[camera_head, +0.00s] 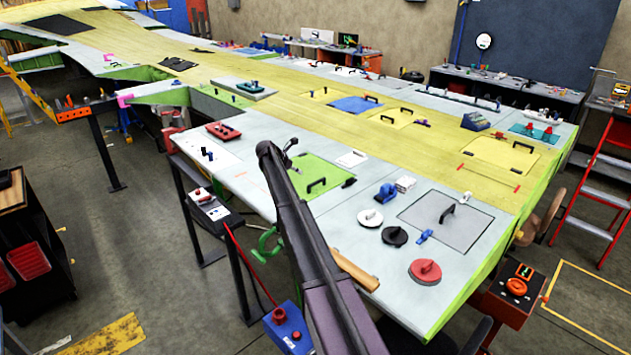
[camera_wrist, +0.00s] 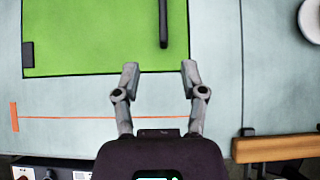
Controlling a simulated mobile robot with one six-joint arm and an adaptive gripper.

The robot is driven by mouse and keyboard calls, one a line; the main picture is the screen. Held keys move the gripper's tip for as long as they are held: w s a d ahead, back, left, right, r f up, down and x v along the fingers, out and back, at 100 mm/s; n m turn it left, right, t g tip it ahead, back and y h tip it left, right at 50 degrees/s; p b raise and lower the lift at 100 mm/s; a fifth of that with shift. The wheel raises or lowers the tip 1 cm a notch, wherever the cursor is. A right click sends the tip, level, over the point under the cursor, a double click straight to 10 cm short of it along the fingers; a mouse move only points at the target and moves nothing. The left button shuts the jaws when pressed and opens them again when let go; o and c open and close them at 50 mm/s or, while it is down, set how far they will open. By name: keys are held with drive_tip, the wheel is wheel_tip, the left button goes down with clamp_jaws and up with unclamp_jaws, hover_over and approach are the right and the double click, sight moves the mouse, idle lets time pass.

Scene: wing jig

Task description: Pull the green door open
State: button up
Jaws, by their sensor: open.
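The green door (camera_head: 327,170) is a flat green panel set in the pale wing surface, and it lies flush there. It also fills the upper left of the wrist view (camera_wrist: 95,40). Its black bar handle (camera_head: 316,184) stands on the panel; in the wrist view the handle (camera_wrist: 163,22) runs up and down near the door's right side. My gripper (camera_wrist: 160,72) is open and empty, with its fingertips over the door's near edge, apart from the handle. In the head view, my arm covers the door's left part.
A wooden bar (camera_head: 354,269) lies along the near wing edge, right of my arm. Red, black and white round knobs (camera_head: 425,271) and a grey panel with a handle (camera_head: 446,221) lie to the right. A red tray (camera_head: 223,131) sits to the left.

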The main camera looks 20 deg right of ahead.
sight(316, 181)
drive_tip(key=shift+s+d, duration=0.1)
drive_tip(key=shift+d, duration=0.2)
drive_tip(key=b+x, duration=0.8)
drive_tip(key=x, duration=0.4)
drive_tip(key=shift+d+f+b, duration=0.1)
drive_tip(key=shift+f+b, duration=0.05)
drive_tip(key=shift+b, duration=0.25)
drive_tip(key=shift+d+f+b, duration=0.5)
drive_tip(key=shift+d, duration=0.1)
drive_tip(key=shift+c, duration=0.2)
clamp_jaws()
